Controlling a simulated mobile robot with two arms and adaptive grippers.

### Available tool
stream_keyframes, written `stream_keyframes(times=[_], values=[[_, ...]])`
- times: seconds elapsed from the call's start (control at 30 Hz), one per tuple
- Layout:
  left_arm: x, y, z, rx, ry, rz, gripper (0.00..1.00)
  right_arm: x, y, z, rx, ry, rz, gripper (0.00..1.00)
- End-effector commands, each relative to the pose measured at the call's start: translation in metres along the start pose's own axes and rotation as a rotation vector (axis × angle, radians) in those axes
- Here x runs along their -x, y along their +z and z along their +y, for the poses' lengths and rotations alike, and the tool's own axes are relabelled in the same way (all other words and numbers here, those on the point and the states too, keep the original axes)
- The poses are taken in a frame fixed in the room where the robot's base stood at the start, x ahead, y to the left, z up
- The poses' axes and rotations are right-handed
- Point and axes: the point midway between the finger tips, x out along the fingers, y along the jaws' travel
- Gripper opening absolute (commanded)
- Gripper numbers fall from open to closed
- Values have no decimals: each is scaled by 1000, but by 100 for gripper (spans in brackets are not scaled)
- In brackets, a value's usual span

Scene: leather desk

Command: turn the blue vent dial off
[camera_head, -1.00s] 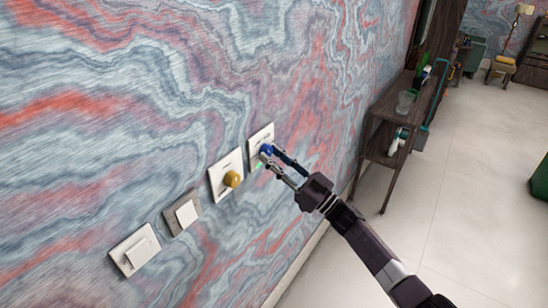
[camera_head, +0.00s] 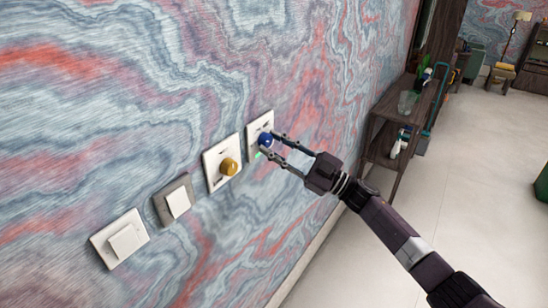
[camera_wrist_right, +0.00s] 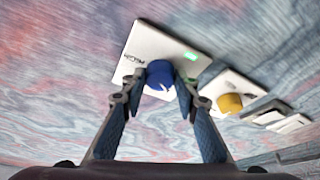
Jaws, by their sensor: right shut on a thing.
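The blue vent dial (camera_head: 265,139) is a round knob on a white wall plate (camera_head: 258,122), the farthest of the row. My right gripper (camera_head: 268,142) reaches it from the right, with a finger on either side of the knob. In the right wrist view the blue dial (camera_wrist_right: 160,74) sits between the two fingertips of my right gripper (camera_wrist_right: 159,83), which is shut on it. Dark lettering and a lit green mark (camera_wrist_right: 190,56) show on the plate. The knob's pointer position is not clear. My left gripper is not in view.
A yellow dial (camera_head: 229,167) on a white plate is close to the left of the blue one. Farther left are a grey-framed switch (camera_head: 177,202) and a white switch (camera_head: 124,242). A dark shelf (camera_head: 387,135) stands against the wall at right; the floor between is clear.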

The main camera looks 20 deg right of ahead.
Motion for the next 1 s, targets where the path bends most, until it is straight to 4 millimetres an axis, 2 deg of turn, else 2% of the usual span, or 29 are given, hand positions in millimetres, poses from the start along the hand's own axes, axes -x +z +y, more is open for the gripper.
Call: stream_keyframes(times=[0.03, 0.1, 0.4, 0.7, 1.0], values=[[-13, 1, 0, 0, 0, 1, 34, 2, 5, -1, 47, -19, 0, 4], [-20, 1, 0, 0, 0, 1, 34, 2, 4, 0, 107, -44, 0, 4], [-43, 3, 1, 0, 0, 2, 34, 1, 2, 3, 331, -137, 0, 4], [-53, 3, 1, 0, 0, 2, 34, 0, 0, 4, 466, -194, -1, 4], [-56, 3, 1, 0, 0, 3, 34, 0, 0, 4, 509, -213, -2, 4]])
